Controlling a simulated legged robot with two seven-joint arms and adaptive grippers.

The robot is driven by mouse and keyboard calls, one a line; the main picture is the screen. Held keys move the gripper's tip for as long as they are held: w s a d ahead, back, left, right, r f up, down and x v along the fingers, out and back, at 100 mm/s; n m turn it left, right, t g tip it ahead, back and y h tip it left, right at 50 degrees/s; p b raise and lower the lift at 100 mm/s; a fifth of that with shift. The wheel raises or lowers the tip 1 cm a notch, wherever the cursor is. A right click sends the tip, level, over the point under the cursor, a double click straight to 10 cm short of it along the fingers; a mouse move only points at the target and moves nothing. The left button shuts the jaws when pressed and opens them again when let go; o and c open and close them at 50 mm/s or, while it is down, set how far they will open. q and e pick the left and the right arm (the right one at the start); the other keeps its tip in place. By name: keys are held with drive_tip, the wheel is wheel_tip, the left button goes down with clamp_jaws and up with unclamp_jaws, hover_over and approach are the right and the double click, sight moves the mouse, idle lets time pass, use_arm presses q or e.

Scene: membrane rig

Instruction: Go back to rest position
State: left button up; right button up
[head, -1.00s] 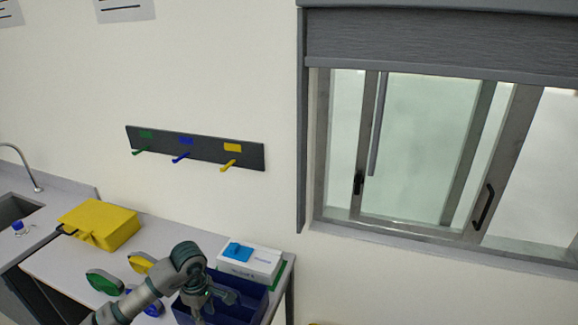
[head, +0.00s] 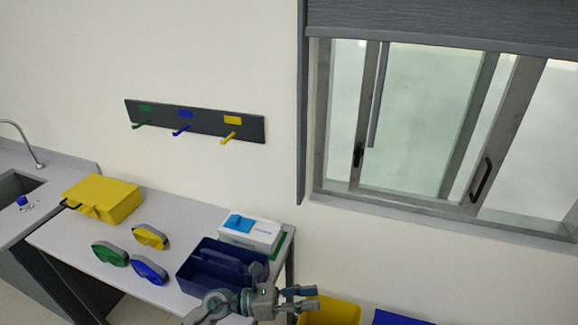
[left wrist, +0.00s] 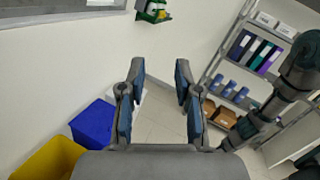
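My left gripper (head: 300,299) is at the bottom of the head view, in front of the counter's right end and beside the dark blue tote (head: 206,267). In the left wrist view its two fingers (left wrist: 158,85) stand apart with nothing between them. In that view it points toward open floor and a far wall. An arm link of mine also shows at the right of the left wrist view. My right gripper cannot be made out in the head view.
The counter (head: 80,239) holds a yellow case (head: 104,199), green, blue and yellow goggle-like items (head: 150,236) and a white box (head: 250,232). A yellow bin (head: 335,312) and a blue bin (left wrist: 92,122) stand right of the counter. Shelves (left wrist: 240,75) stand farther off.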

use_arm(q)
drive_tip(key=w+a+r+n+t+y, duration=0.1)
drive_tip(key=w+a+n+t+y, duration=0.2)
drive_tip(key=a+n+t, duration=0.6)
drive_tip(key=w+a+n+t+y, duration=0.3)
drive_tip(key=n+t, duration=0.7)
drive_tip(key=n, duration=0.7)
drive_tip(key=s+a+f+n+g+y, duration=0.1)
drive_tip(key=a+f+n+g+y, duration=0.1)
drive_tip(key=a+f+n+y, duration=0.55)
drive_tip(key=s+a+f+n+g+y, duration=0.1)
drive_tip(key=a+f+n+g+y, duration=0.1)
drive_tip(key=a+f+n+y, duration=0.5)
drive_tip(key=s+f+n+g+h, duration=0.2)
drive_tip(key=s+f+n+g, duration=0.8)
drive_tip(key=s+f, duration=1.1)
drive_tip(key=s+f+m+g, duration=0.3)
drive_tip(key=f, duration=1.9)
drive_tip(key=s+a+f, duration=0.1)
drive_tip(key=s+f, duration=0.8)
drive_tip(key=s+a+f+g, duration=0.1)
drive_tip(key=s+a+f, duration=0.1)
drive_tip(key=s+f, duration=0.7)
drive_tip(key=shift+s+a+f+g, duration=0.2)
drive_tip(key=shift+s+a+g, duration=0.1)
drive_tip(key=shift+s, duration=0.2)
use_arm(e)
drive_tip(key=shift+a+r, duration=0.1)
drive_tip(key=shift+a, duration=1.1)
